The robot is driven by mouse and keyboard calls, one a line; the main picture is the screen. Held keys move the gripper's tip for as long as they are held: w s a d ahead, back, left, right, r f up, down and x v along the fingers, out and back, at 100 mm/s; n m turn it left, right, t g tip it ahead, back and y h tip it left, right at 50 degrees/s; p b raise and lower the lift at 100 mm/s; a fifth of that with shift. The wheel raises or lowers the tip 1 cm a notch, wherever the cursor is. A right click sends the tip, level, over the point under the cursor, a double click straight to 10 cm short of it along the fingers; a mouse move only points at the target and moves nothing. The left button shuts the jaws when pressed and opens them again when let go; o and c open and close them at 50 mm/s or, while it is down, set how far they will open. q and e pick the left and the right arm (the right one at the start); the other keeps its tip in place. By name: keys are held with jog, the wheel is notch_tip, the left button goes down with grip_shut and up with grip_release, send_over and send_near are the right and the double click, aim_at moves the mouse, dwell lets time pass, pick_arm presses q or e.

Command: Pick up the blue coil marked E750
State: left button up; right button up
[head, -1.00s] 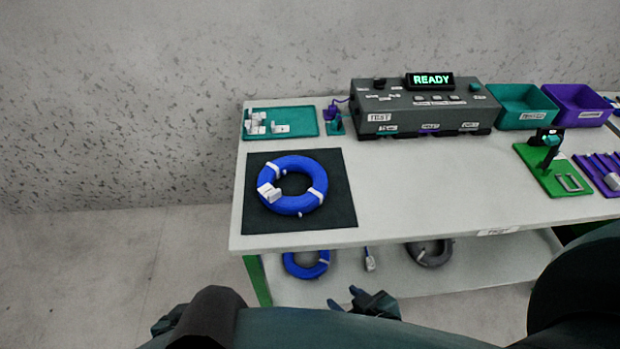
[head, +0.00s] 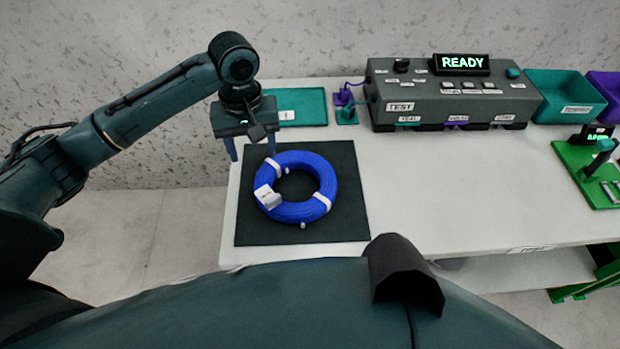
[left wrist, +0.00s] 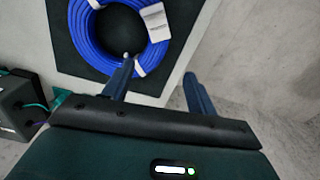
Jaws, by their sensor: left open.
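A blue coil (head: 318,183) with white ties and a white tag lies flat on a black mat (head: 350,225) at the table's left end. The tag's print is too small to read. My left gripper (head: 253,150) is open and empty, above the mat's far left corner and to the left of the coil. In the left wrist view my left gripper (left wrist: 158,80) has its fingers apart. One fingertip shows over the edge of the coil (left wrist: 84,42), the other over the floor beyond the table edge. My right gripper is out of view.
A teal tray (head: 305,108) lies behind the mat. A grey test box (head: 450,95) reading READY stands at the back, with a teal bin (head: 560,95) to its right. A green fixture (head: 590,180) is at the right. The table middle is clear.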

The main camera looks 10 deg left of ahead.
pick_arm(q)
send_over(263, 184)
jog(key=f, duration=0.7)
jog(key=shift+s+a, duration=0.25)
jog(key=shift+a, duration=0.05)
jog(key=shift+w+d+f, duration=0.15)
jog(key=shift+f, duration=1.2)
jog(key=shift+w+d+f, duration=0.1)
jog(key=shift+d+f, duration=0.05)
jog(key=shift+f, duration=1.2)
grip_shut()
jog(key=shift+r, duration=0.15)
